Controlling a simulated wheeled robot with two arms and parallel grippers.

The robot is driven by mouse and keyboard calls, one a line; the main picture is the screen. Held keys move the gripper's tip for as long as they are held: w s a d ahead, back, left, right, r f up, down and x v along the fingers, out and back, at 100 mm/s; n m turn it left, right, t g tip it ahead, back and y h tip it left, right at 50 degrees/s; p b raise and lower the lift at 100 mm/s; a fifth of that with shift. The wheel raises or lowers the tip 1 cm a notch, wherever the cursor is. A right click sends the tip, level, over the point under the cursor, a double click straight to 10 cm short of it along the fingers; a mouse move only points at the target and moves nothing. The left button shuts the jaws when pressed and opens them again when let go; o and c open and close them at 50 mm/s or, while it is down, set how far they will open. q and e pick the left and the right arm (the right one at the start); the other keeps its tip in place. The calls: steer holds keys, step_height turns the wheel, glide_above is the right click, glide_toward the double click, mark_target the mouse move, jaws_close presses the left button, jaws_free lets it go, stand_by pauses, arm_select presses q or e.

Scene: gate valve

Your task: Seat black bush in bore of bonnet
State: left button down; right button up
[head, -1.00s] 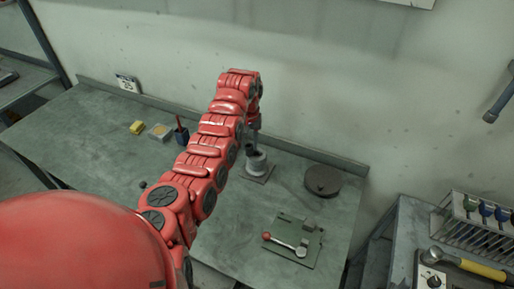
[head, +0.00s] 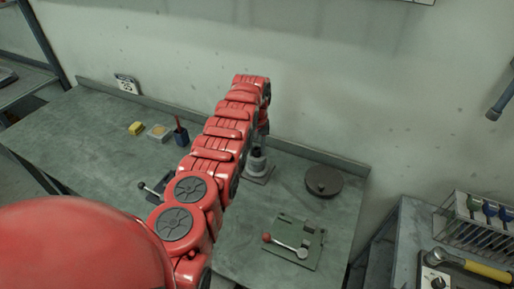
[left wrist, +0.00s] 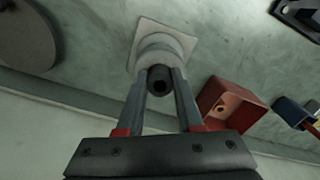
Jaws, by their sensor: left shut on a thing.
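The grey round bonnet (head: 257,172) stands on a square plate on the bench; it also shows in the left wrist view (left wrist: 160,49). My left gripper (left wrist: 159,80) is shut on the black bush (left wrist: 159,88). The bush shows its dark round end with a hole between the fingertips. In the head view my left gripper (head: 259,146) is over the bonnet, partly hidden by my red arm. The bush is in line with the bonnet's top, but the fingers hide the bore, so I cannot tell how far it is in. My right gripper is not in view.
A dark round disc (head: 323,181) lies right of the bonnet. A green plate with a red-knobbed lever (head: 292,244) lies in front. A red box (left wrist: 226,104) and a blue cup (head: 181,137) are nearby. A yellow block (head: 136,128) lies far left.

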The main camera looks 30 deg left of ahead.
mark_target(257, 148)
arm_select(q)
steer(key=shift+w+a, duration=0.1)
steer(key=shift+w, duration=0.1)
steer(key=c, duration=0.6)
jaws_free()
steer(key=shift+o, duration=0.2)
steer(key=shift+r, duration=0.1)
steer(key=shift+r, duration=0.7)
step_height(257, 148, up, 8)
steer(key=b, duration=0.3)
step_height(257, 148, up, 3)
steer(key=shift+f+p, duration=0.15)
steer(key=shift+p, duration=0.9)
